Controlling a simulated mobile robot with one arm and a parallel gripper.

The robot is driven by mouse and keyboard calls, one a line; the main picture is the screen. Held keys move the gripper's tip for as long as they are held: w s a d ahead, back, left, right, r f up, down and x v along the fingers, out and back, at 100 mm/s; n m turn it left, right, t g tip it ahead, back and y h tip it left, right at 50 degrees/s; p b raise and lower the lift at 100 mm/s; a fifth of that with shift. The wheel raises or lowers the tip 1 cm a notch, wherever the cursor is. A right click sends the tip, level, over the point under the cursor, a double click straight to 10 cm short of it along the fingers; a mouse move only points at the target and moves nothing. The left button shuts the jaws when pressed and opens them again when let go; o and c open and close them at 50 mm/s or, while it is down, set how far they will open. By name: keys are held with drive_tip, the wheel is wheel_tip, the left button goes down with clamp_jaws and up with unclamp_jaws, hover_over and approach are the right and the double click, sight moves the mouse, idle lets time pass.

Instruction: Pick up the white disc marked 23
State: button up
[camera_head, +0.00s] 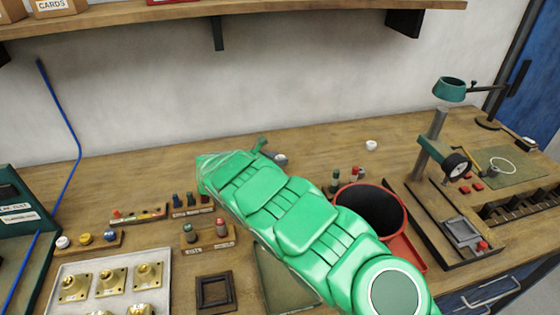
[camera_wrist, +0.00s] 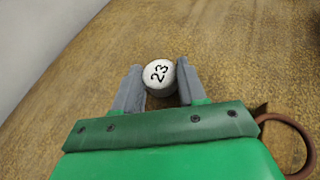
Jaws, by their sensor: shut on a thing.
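The white disc marked 23 (camera_wrist: 158,75) sits between the two grey fingers of my gripper (camera_wrist: 160,82) in the wrist view, its black number facing the camera. My gripper is shut on it, with the right finger against its side. The brown wooden bench top shows close behind it; I cannot tell whether the disc touches the wood. In the head view my green arm reaches toward the back of the bench and hides most of my gripper (camera_head: 281,159) and the held disc.
Another small white round piece (camera_head: 371,145) lies at the back of the bench. A red-rimmed dark bin (camera_head: 404,215) stands right of my arm, with a drill press (camera_head: 432,150) beyond. A tray of brass parts (camera_head: 66,274) is at front left. A shelf (camera_head: 150,18) overhangs the back.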

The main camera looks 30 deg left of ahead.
drive_tip(key=shift+r, duration=0.1)
drive_tip(key=shift+r, duration=0.65)
drive_tip(key=s+d+r, duration=0.9)
drive_tip(key=s+r, duration=0.1)
drive_tip(key=r, duration=0.1)
drive_tip(key=shift+s+d+r, duration=0.2)
drive_tip(key=shift+s+r, duration=0.05)
